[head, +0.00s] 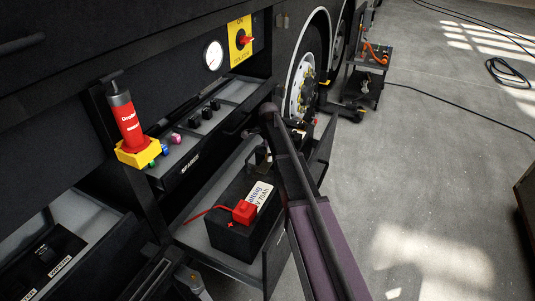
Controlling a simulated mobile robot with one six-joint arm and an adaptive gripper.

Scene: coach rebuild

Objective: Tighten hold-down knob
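A black battery (232,238) with a white label (262,195) sits in a pulled-out tray (196,237) low on the coach's side. A red terminal cover (244,212) is on its top, with a red cable (205,214) running left. A dark bracket-like part (259,157) shows at the battery's far end, partly behind my arm. I cannot make out the hold-down knob; my arm covers part of that area. My arm reaches up from the bottom across the tray's right part. My gripper's fingers cannot be seen.
A drawer marked SPARES (190,163) holds small parts. A red-and-black cylinder stands in a yellow holder (138,152). A gauge (213,55) and a yellow isolator switch (241,41) are above. A wheel (305,80) and a trolley (370,70) stand beyond. Floor at right is mostly clear.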

